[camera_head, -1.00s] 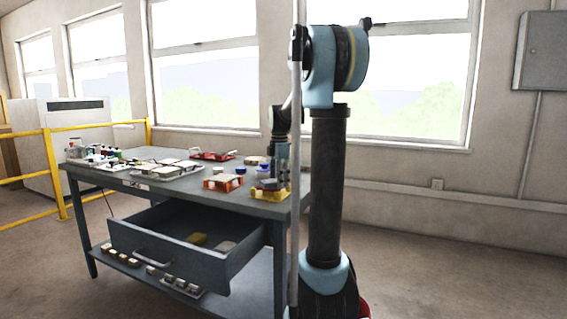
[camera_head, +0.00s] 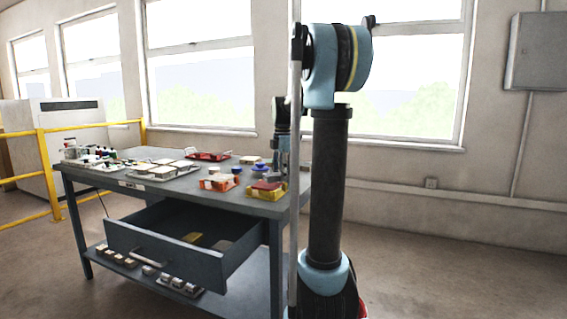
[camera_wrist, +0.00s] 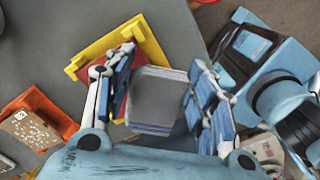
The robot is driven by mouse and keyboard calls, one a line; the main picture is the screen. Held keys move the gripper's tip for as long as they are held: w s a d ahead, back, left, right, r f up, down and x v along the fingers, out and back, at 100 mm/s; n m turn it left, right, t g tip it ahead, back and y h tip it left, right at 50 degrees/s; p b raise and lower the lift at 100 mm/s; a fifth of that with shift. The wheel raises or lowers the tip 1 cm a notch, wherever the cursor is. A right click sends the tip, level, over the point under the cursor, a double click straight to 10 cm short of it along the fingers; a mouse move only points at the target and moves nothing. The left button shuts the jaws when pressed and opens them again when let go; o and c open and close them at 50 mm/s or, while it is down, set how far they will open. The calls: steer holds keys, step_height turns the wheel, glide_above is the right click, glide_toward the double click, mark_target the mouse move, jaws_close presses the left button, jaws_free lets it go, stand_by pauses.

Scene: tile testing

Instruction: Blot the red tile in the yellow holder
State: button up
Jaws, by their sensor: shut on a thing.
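The yellow holder (camera_head: 277,195) stands at the right end of the bench with the red tile (camera_head: 266,186) in it. In the wrist view the yellow holder (camera_wrist: 85,59) and red tile (camera_wrist: 151,45) show at upper left, partly hidden by a finger. In the head view my gripper (camera_head: 283,165) is just behind and right of the yellow holder; the block is not clear there. The block appears beside the red tile, apart from it.
An orange holder (camera_head: 207,184) with a pale tile stands left of the yellow one. Blue-capped containers (camera_head: 259,168) stand behind them. Trays and small items fill the bench's left and middle. An open drawer (camera_head: 165,250) juts out in front.

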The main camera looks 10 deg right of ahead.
steer(key=shift+a+r, duration=0.1)
steer(key=shift+r, duration=2.5)
